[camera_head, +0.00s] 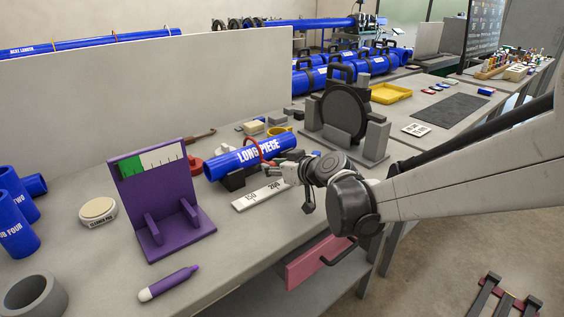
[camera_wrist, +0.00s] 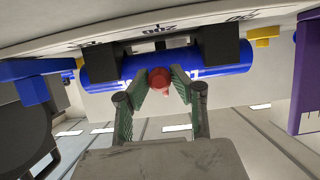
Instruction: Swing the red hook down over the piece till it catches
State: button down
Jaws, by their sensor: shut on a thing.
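The long blue piece (camera_head: 225,163), lettered "LONG PIECE", lies in a dark cradle (camera_head: 232,181) on the bench. The red hook (camera_head: 256,146) shows as a thin curved arc at the right part of the piece, on the side near my gripper. My gripper (camera_head: 276,171) is at the near side of the piece. In the wrist view my gripper (camera_wrist: 160,84) has its fingers closed around the hook's red rounded end (camera_wrist: 159,76), in front of the blue piece (camera_wrist: 120,69). I cannot tell whether the hook is caught.
A white marked strip (camera_head: 262,194) lies in front of the cradle. A purple stand (camera_head: 160,195) is at the left, and a grey machine with a black disc (camera_head: 343,112) stands to the right.

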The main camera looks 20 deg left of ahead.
jog(key=c, duration=1.5)
grip_release()
jog(key=v, duration=1.2)
jog(key=s+d+m+h, duration=0.3)
jog(key=s+d, duration=0.4)
jog(key=d, duration=0.4)
jog(key=s+d+f+m+h+p, duration=0.1)
jog(key=s+d+m+h, duration=0.3)
jog(key=s+d, duration=0.3)
jog(key=s+d+f+m+h+p, duration=0.1)
jog(key=s+d+m+h, duration=0.3)
jog(key=d, duration=1.3)
jog(key=shift+s, duration=1.6)
